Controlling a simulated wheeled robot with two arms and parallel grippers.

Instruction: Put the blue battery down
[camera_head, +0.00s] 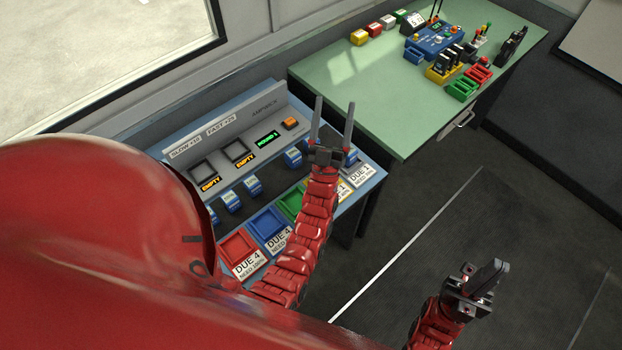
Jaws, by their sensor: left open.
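Several blue batteries with pale bands stand in a row on the dark strip of the charging bench. One battery (253,187) is near the middle, another (231,200) is left of it, and one more (292,158) is just left of my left gripper. A further blue battery (351,157) shows right beside the gripper's base. My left gripper (335,102) is open, its two fingers apart and pointing up the picture, with nothing visible between them. My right gripper (484,272) is over the dark floor at lower right; its fingers are seen nearly edge-on.
The bench has red (239,248), blue (268,226) and green (292,203) trays with "DUE" cards along its front. Two slots at the back read "EMPTY". A green table (345,75) behind holds coloured blocks, a blue device (436,42) and small bins. The floor at right is clear.

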